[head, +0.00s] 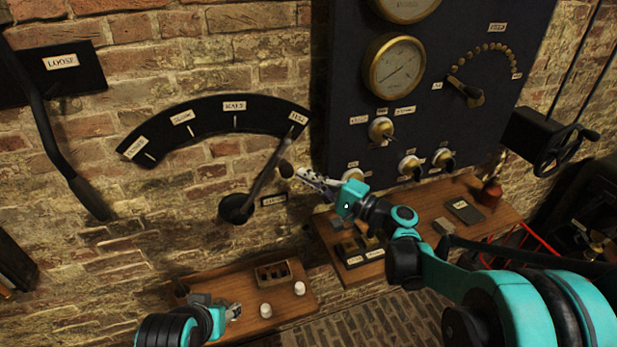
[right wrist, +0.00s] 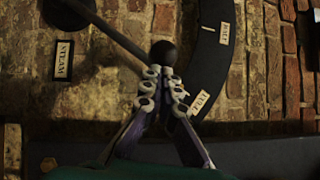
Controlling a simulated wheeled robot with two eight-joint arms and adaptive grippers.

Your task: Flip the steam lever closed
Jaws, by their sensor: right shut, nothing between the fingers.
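The steam lever (head: 262,181) is a dark arm on a round wall pivot, with a black ball knob (head: 286,170). It tilts up and right, pointing at the FULL label (head: 298,117) on the black curved scale (head: 205,120). In the right wrist view the knob (right wrist: 163,52) is just beyond my fingertips. My right gripper (head: 300,174) is shut and empty, at the right side of the knob; I cannot tell whether it touches. My left gripper (head: 234,312) is low, over the small wooden shelf, far below the lever; its jaws are too small to read.
A dark gauge panel (head: 345,85) stands right of the scale. A small shelf (head: 215,283) with white knobs is below; another shelf (head: 500,217) holds small items at right. A long black lever (head: 55,150) hangs at left. The wall between is clear.

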